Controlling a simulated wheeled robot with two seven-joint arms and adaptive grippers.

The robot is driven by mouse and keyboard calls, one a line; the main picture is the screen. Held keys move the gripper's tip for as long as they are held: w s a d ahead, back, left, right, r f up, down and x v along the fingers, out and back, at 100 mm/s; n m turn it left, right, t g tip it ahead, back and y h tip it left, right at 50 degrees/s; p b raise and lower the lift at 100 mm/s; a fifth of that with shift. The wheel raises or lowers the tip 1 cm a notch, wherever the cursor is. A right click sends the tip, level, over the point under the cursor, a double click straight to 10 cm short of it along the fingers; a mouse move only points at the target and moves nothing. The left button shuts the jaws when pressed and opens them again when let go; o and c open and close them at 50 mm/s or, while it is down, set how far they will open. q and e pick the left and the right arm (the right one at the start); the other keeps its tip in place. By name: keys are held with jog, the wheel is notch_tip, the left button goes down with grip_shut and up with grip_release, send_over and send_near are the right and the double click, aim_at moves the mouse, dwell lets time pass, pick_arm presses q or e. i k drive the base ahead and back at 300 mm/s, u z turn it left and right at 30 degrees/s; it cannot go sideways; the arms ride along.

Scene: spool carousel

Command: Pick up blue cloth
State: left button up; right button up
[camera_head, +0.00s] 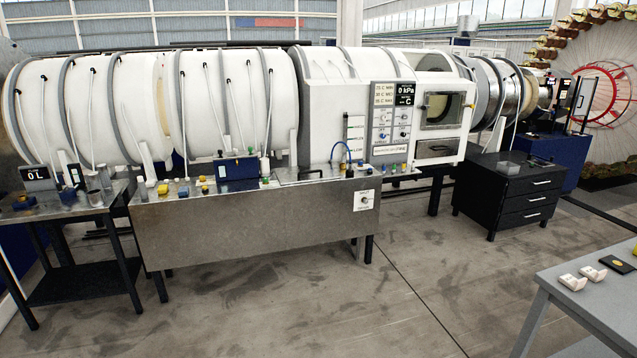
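I cannot make out a blue cloth for certain in the head view. A dark blue box-like object (237,168) stands on the long steel bench (255,228), but it looks rigid rather than like cloth. Small yellow, blue and green items lie along the bench top, too small to tell apart. Neither of my grippers is in view.
A large white cylindrical machine (215,105) runs behind the bench. A dark side table (78,212) stands at left, a black drawer cabinet (508,192) at right. A grey table (590,300) at lower right holds white items (572,282) and a black pad (612,262). The middle floor is clear.

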aim_at(182, 191)
jog(key=z, duration=0.1)
jog(key=i, duration=2.15)
jog(key=u, duration=0.6)
jog(key=i, duration=1.85)
jog(key=u, duration=1)
